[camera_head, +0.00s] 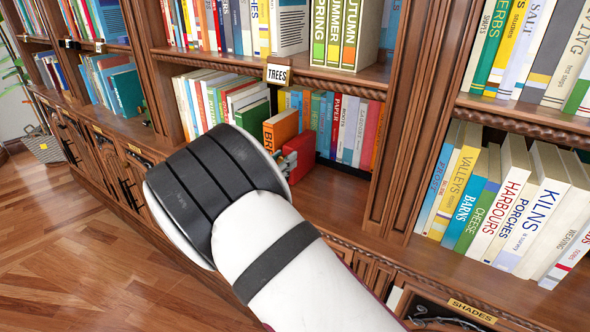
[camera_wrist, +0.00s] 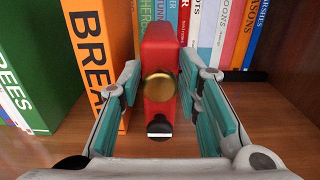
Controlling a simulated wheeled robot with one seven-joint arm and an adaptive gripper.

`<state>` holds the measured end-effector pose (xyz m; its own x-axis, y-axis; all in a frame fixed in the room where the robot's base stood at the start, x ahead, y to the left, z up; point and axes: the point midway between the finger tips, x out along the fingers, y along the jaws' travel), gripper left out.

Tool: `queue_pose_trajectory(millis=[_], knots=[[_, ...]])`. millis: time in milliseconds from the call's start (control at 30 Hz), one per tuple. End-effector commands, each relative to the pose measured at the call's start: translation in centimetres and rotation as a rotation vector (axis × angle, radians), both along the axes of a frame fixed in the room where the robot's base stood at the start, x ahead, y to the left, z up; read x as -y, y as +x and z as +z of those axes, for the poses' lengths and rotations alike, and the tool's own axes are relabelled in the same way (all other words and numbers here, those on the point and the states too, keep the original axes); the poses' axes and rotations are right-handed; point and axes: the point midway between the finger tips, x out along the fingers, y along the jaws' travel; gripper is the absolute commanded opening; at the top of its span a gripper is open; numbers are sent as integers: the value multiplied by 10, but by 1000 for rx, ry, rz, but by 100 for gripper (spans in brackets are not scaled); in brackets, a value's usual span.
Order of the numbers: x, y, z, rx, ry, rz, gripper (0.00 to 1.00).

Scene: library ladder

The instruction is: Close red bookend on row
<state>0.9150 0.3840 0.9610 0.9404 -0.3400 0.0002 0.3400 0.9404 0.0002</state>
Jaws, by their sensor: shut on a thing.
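The red bookend (camera_wrist: 158,45) stands on the middle shelf, with a round brass knob (camera_wrist: 159,87) and a black part with a white stripe low on its near face. It also shows in the head view (camera_head: 299,156), partly behind my arm. My gripper (camera_wrist: 160,78) has its teal-padded fingers on either side of the bookend and is shut on it.
A thick orange book (camera_wrist: 98,60) stands close to the left of the bookend, with a green book (camera_wrist: 28,75) farther left. A black piece (camera_wrist: 245,75) lies at the row's right end. Bare shelf (camera_wrist: 265,110) lies at the right front. A TREES label (camera_head: 277,74) hangs above.

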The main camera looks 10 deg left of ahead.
Motion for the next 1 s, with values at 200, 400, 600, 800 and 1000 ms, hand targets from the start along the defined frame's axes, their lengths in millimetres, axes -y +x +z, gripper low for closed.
queue_pose_trajectory(millis=[200, 400, 600, 800, 1000], knots=[[-6, 2, -1, -1, 0, -1, 0], [-6, 2, 0, -1, -1, -1, 0], [-6, 2, 0, -1, -1, -1, 43], [-5, 2, 0, -1, -1, -1, 43], [-9, -6, 0, -1, 0, 1, 43]])
